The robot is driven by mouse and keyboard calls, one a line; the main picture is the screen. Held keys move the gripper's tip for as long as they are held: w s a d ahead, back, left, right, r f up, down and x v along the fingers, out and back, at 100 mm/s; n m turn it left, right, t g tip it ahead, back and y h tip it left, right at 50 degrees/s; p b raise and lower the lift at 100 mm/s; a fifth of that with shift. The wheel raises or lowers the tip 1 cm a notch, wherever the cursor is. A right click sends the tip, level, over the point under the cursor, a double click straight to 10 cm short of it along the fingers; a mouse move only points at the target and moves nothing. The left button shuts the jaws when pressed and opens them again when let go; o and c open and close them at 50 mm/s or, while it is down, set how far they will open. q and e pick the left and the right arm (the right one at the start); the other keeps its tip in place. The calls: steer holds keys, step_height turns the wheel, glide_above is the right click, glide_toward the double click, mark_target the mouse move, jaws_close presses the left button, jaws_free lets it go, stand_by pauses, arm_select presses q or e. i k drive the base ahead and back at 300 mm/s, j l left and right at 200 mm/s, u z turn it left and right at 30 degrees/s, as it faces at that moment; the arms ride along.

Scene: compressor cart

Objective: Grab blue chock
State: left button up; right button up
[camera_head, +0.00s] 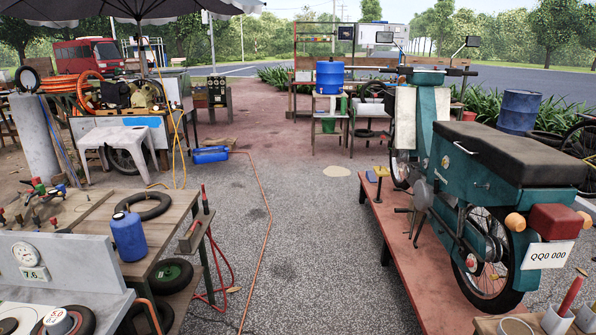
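A small blue block (371,176), which looks like the blue chock, sits at the far end of the red platform (408,265). It is small in the picture, so its exact shape is hard to tell. A small yellow-topped item (380,171) stands just to its right, close to the front wheel of the teal motorbike (480,170). Neither of my grippers shows in the head view, so nothing is seen near the block.
A workbench (95,210) with a blue bottle (128,237) stands at the left. The gravel (310,240) between bench and platform is otherwise mostly open.

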mark_target(370, 175)
steer(key=i+z, duration=0.2)
steer(key=i, duration=5)
steer(key=i+j+z, duration=0.15)
steer(key=i, duration=0.3)
steer(key=i+j+z, duration=0.2)
steer(key=i, duration=0.3)
steer(key=i+j+z, duration=0.15)
steer(key=i, duration=0.3)
